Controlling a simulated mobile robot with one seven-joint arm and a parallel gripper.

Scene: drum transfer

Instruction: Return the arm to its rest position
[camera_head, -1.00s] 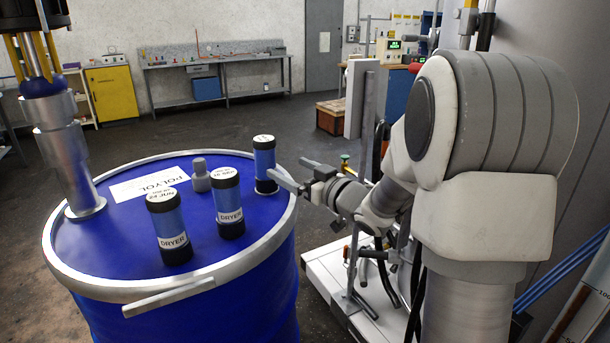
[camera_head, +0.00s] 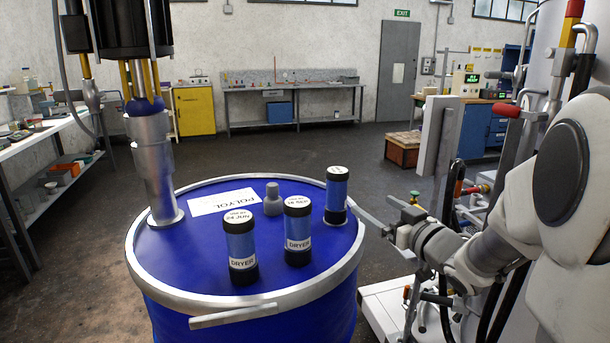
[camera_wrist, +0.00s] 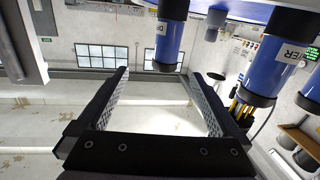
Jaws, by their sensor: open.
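My gripper (camera_head: 372,213) is at the right of the blue drum (camera_head: 170,262) in the head view, its fingers pointing towards the drum's rim. It appears close to the rightmost blue-and-black dryer cartridge (camera_head: 337,197), but I cannot tell the exact gap. In the wrist view my gripper (camera_wrist: 160,92) has its two fingers wide apart with nothing between them. My arm runs back from it to the right edge of the head view. Two more dryer cartridges, the left one (camera_head: 240,250) and the middle one (camera_head: 298,234), stand upright on the lid.
A grey bung fitting (camera_head: 273,202) and a metal pump tube (camera_head: 154,170) stand on the lid. A grey upright panel (camera_head: 437,135), cables and a white base (camera_head: 385,305) are near my arm. Open floor (camera_head: 300,150) lies behind the drum.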

